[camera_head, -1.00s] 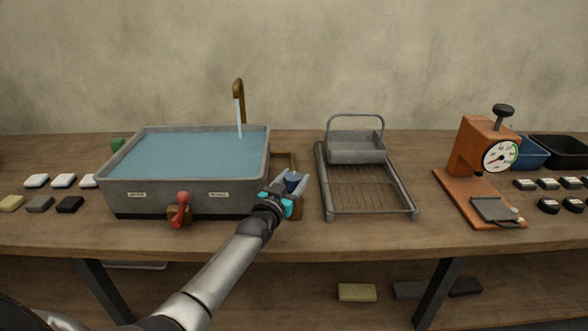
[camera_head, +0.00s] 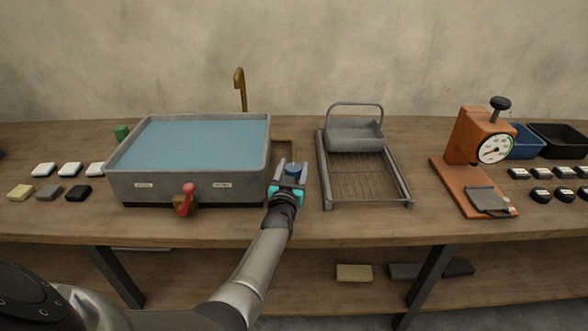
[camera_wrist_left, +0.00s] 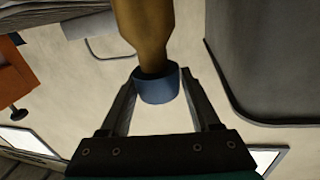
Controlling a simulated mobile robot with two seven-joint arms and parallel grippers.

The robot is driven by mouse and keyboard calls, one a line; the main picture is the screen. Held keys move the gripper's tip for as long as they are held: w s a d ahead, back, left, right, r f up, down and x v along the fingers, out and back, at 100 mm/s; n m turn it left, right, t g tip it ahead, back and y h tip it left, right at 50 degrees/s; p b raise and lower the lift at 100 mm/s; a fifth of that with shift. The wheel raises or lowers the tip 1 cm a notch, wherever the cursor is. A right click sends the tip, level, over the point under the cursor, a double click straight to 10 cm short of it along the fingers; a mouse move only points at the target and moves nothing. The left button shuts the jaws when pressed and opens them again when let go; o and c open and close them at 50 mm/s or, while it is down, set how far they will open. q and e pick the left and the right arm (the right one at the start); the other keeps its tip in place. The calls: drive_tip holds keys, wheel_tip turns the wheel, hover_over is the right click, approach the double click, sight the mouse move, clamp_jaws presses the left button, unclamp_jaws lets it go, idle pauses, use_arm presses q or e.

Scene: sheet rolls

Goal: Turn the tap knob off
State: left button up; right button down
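The blue tap knob (camera_head: 292,169) is on the brown tap fitting to the right of the basin. It also shows in the left wrist view (camera_wrist_left: 157,86), at the end of a brown stem. My left gripper (camera_head: 291,168) has its fingers on either side of the knob. The fingers stand apart, with a gap visible on the right side in the wrist view; contact on the left is unclear. The brass spout (camera_head: 240,84) stands behind the basin and no water runs from it. My right gripper is not in view.
The grey basin (camera_head: 180,187) holds water and has a red-handled valve (camera_head: 187,200) on its front. A wire rack (camera_head: 408,192) stands to the right of the knob. Farther right is an orange gauge press (camera_head: 458,180). Small blocks lie at the left.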

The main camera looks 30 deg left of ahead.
use_arm(q)
drive_tip(key=shift+o, duration=0.4)
drive_tip(key=shift+s+d+f, duration=0.1)
drive_tip(key=shift+s+d, duration=0.1)
drive_tip(key=shift+s, duration=0.05)
drive_tip(key=p+v, duration=0.4)
drive_tip(key=v, duration=1)
drive_tip(key=shift+s, duration=0.4)
